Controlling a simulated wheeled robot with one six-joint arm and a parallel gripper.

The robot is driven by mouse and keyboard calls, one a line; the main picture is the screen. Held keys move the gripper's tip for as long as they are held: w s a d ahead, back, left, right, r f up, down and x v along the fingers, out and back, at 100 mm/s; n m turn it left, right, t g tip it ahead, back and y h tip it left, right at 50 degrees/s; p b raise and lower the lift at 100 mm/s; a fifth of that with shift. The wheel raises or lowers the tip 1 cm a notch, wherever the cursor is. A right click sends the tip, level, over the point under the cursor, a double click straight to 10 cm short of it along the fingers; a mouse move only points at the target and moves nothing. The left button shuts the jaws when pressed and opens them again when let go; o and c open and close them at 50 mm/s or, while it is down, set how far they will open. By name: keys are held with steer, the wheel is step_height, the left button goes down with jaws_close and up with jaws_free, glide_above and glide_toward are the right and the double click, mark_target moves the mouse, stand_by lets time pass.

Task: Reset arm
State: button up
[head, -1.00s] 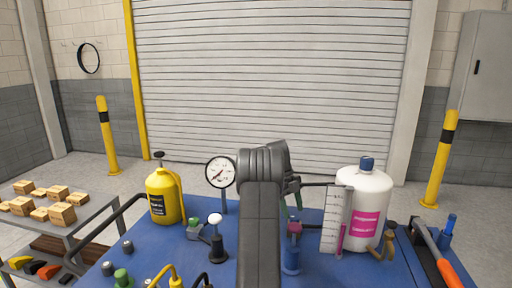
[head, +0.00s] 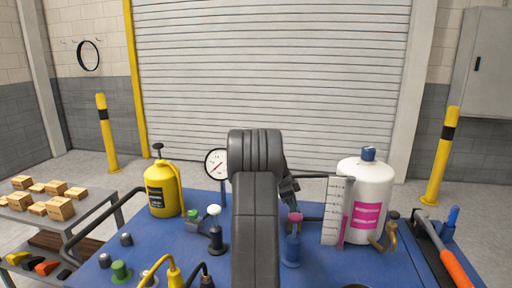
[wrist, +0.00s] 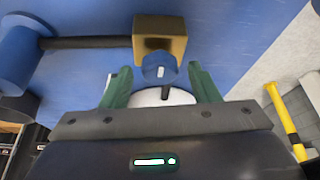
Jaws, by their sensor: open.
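My gripper (wrist: 163,88) shows in the wrist view with its two green fingers spread apart. It is open, and nothing is visibly gripped. A brass block with a blue hexagonal knob (wrist: 160,68) lies just beyond the fingertips, and a white round thing shows behind the gripper's edge between the fingers. In the head view my dark arm stands in the middle and mostly hides my gripper, which shows only partly at its right side.
The blue worktop (head: 140,246) carries a yellow bottle (head: 163,188), a dial gauge (head: 216,164), a white bottle (head: 364,203) and an orange-handled tool (head: 455,268). A grey shelf cart (head: 30,225) with boxes stands left. Yellow posts (head: 440,158) and a shutter (head: 270,70) are behind.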

steer(key=n+t+p, duration=0.1)
steer(key=n, duration=0.1)
steer(key=n+t+p, duration=0.1)
steer(key=n, duration=0.2)
steer(key=shift+s+r+y, duration=0.2)
steer(key=shift+y, duration=0.1)
steer(key=shift+f+n+t+p, duration=0.15)
steer(key=shift+n+t+p, duration=0.35)
steer(key=shift+n, duration=0.6)
